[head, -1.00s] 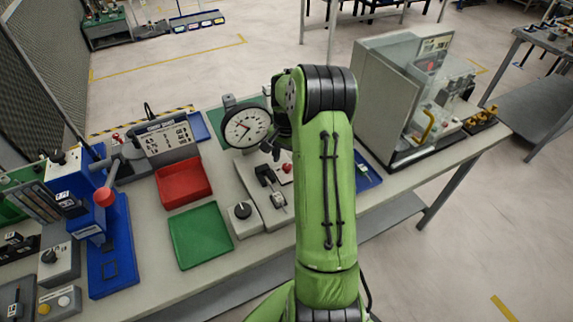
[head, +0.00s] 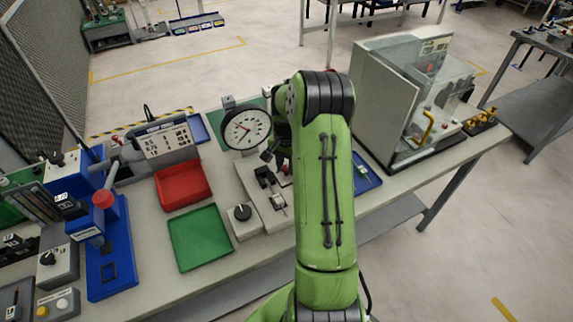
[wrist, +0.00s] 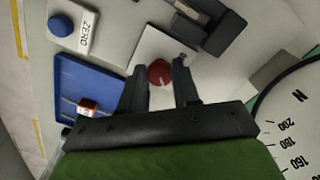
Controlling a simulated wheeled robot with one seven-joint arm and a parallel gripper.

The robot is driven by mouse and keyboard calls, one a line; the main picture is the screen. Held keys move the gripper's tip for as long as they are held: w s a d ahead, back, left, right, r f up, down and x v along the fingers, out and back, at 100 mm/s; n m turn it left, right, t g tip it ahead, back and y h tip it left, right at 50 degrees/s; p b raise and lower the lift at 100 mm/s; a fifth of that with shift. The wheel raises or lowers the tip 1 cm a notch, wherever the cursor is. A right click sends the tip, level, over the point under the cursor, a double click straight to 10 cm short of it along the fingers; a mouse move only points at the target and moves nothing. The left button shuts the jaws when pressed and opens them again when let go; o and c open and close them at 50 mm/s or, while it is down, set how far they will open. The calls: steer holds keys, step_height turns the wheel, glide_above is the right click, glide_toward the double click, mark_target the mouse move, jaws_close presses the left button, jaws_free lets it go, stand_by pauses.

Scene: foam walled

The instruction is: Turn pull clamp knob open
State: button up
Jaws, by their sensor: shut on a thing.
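The red clamp knob (wrist: 160,73) is round and stands on a pale plate of the pull tester in the wrist view. My gripper (wrist: 160,64) has one dark finger on either side of it and is shut on it. In the head view the knob (head: 287,169) shows only in part beside my dark fingers, and my green arm hides some of the tester. The tester's round white dial (head: 246,128) stands just left of my gripper, and its edge (wrist: 300,135) also shows at the right of the wrist view.
A blue tray (wrist: 68,76) with a small red-and-white piece lies left of my gripper in the wrist view. A blue ZERO button (wrist: 60,25) is beyond it. Red (head: 182,182) and green (head: 200,238) trays and a knob box (head: 242,214) are left. A clear-fronted cabinet (head: 385,95) stands right.

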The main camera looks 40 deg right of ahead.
steer(key=shift+n, duration=0.3)
steer(key=n, duration=0.3)
steer(key=shift+n, duration=0.4)
steer(key=n, duration=0.4)
steer(key=shift+n, duration=0.3)
steer(key=n+b, duration=0.1)
steer(key=n, duration=0.3)
steer(key=shift+n, duration=2.5)
steer(key=o, duration=1.1)
steer(key=shift+c, duration=0.2)
